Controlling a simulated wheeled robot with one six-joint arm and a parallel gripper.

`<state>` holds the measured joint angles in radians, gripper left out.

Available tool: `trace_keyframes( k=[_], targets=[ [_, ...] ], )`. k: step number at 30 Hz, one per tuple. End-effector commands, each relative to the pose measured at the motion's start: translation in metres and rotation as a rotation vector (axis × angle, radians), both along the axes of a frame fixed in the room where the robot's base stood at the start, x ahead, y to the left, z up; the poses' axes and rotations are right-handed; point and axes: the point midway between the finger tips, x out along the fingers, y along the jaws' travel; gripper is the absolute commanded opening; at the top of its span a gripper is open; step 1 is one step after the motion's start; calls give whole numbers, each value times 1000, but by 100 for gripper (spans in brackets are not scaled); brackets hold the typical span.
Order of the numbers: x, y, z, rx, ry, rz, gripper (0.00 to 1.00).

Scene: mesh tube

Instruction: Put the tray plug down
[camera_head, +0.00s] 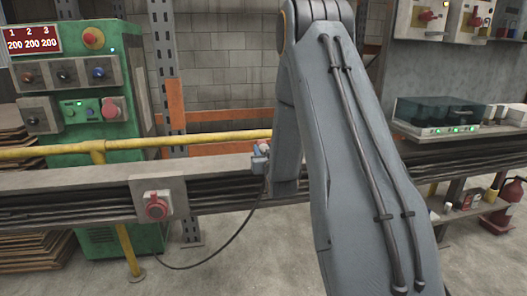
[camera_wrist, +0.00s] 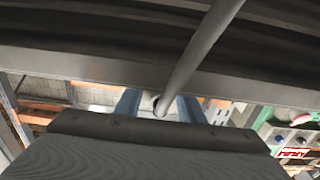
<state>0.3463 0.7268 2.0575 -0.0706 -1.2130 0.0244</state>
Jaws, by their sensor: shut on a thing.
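My gripper (camera_wrist: 158,106) is shut on the tray plug (camera_wrist: 156,101), whose pale end shows between the two blue fingers in the wrist view. A grey cable (camera_wrist: 200,45) runs from the plug across the wrist view. In the head view, my gripper (camera_head: 261,157) shows small at the left of my forearm, by the grey cable tray (camera_head: 80,179). The dark cable (camera_head: 240,228) hangs below it and loops down towards the floor at the left. My arm hides much of the tray behind it. I cannot tell whether the plug touches the tray.
A box with a red socket (camera_head: 156,206) is on the tray's front. A yellow rail (camera_head: 200,139) runs behind the tray, before a green machine (camera_head: 88,110). At right are a dark-lidded case (camera_head: 440,115) and a red extinguisher (camera_head: 507,205). The floor below the tray is mostly clear.

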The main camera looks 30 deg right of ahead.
Motion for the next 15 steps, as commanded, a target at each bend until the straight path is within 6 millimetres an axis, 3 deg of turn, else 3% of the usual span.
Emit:
trace_keyframes(
  k=[15],
  targets=[
    [0, 0, -8, -1, -2, 0, 0]
  ],
)
